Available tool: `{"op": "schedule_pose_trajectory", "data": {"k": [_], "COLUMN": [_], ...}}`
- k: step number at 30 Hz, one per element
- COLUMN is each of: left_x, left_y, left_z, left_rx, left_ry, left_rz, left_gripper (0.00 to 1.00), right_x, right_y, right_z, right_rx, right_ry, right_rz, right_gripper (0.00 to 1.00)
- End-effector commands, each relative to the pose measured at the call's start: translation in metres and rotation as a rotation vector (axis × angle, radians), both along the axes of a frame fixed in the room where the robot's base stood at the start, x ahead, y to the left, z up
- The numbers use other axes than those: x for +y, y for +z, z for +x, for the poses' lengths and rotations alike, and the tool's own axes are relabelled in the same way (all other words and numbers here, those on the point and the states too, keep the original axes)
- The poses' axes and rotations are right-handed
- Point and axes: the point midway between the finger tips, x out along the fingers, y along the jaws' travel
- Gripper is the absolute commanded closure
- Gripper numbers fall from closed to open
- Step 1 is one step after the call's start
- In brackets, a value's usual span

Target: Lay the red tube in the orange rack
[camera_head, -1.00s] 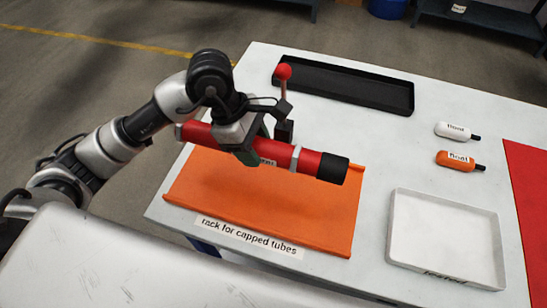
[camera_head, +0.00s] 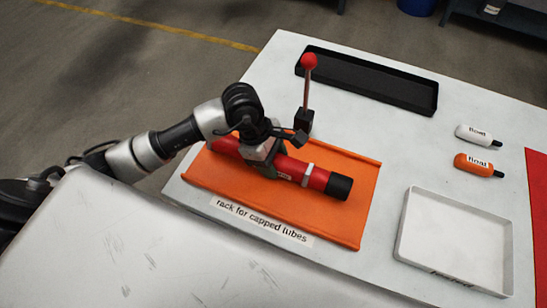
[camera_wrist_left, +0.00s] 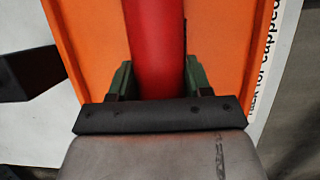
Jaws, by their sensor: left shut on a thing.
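The red tube (camera_head: 293,169) has a black cap at its right end and a pale band near it. It lies lengthwise over the orange rack (camera_head: 345,223), low between the rack's raised edges; I cannot tell whether it touches the rack floor. My left gripper (camera_head: 262,157) is shut around the tube left of its middle and hides part of it. In the left wrist view the green-lined fingers (camera_wrist_left: 156,82) stand on both sides of the red tube (camera_wrist_left: 157,40), with the orange rack (camera_wrist_left: 221,40) beneath. My right gripper is not in view.
A red-knobbed lever (camera_head: 309,62) stands behind the rack. A black tray (camera_head: 422,103) lies at the back. A white float (camera_head: 473,135), an orange float (camera_head: 478,165) and a white tray (camera_head: 403,225) are to the right. A label (camera_head: 262,219) marks the rack's front.

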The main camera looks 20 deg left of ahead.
Motion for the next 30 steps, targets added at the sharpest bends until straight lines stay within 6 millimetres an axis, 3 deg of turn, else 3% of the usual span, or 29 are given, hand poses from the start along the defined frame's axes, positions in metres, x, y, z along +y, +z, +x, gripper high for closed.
{"op": "schedule_pose_trajectory", "data": {"k": [3, 4, 8, 20, 30], "left_x": [0.0, 0.0, 0.0, 0.002, 0.029], "left_y": [-0.003, -0.002, -0.002, 0.005, 0.068], "left_z": [0.0, 0.0, 0.0, 0.001, 0.002], "left_rx": [-0.001, 0.0, 0.0, -0.002, -0.006], "left_ry": [-0.001, 0.0, 0.0, 0.001, 0.001], "left_rz": [-0.001, 0.0, 0.0, 0.001, 0.002], "left_gripper": [0.85, 0.46, 0.26, 0.25, 0.25], "right_x": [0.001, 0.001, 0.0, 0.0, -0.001], "right_y": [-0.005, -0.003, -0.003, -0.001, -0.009], "right_z": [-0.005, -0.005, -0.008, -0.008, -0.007], "right_rx": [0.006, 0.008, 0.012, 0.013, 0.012], "right_ry": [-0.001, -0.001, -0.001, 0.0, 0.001], "right_rz": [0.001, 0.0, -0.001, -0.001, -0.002], "right_gripper": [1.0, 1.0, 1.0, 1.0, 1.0]}}
